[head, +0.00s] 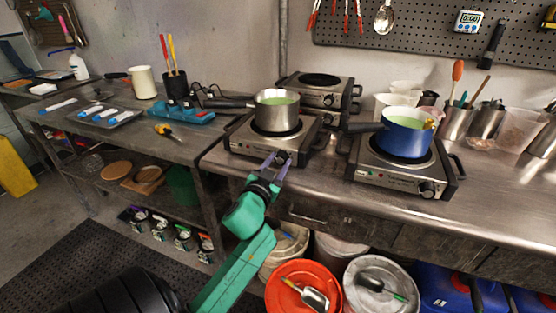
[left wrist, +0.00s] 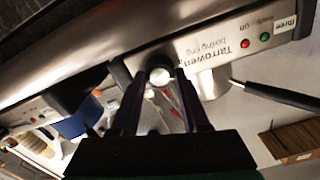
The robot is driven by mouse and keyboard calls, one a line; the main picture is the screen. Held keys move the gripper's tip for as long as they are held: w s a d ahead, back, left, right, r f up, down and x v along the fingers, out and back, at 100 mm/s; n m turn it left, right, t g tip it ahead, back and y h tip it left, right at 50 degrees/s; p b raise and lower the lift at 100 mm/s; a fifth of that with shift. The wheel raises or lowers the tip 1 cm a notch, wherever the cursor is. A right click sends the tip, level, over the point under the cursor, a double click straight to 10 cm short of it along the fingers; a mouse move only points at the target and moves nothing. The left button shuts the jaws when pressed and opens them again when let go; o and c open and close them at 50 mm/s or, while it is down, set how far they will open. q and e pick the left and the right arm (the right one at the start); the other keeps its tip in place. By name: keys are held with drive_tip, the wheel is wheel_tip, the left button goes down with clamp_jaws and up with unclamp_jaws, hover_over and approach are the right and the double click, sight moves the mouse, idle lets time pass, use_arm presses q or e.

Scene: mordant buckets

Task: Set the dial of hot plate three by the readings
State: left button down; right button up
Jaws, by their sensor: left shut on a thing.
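A steel hot plate (head: 245,141) carries a steel pot (head: 276,115) of green liquid. In the left wrist view, where things show upside down, the label "three" (left wrist: 285,25) is on this hot plate's front, beside a red and a green light. My left gripper (head: 278,160) is at the front of this plate and shut on its dark dial (left wrist: 147,64). The fingers lie on both sides of the dial and hide much of it, so its setting cannot be read. My right gripper is in neither view.
A blue pot (head: 404,132) stands on another hot plate (head: 400,180) to the right. A third hot plate (head: 318,90) is behind. A timer (head: 468,21) reading 0:00 hangs on the pegboard. An orange-red bucket (head: 283,298) and other buckets stand under the bench.

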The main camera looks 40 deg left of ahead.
use_arm(q)
drive_tip(key=m+p, duration=0.1)
drive_tip(key=m, duration=0.3)
drive_tip(key=shift+m, duration=0.3)
drive_tip(key=m, duration=0.3)
drive_tip(key=shift+d+m+p, duration=0.1)
drive_tip(key=shift+m+p, duration=0.3)
drive_tip(key=m, duration=0.3)
drive_tip(key=shift+f+m, duration=0.1)
drive_tip(key=shift+m, duration=0.2)
drive_tip(key=shift+f+m+p, duration=0.1)
drive_tip(key=shift+m+p, duration=0.3)
drive_tip(key=shift+m, duration=1.5)
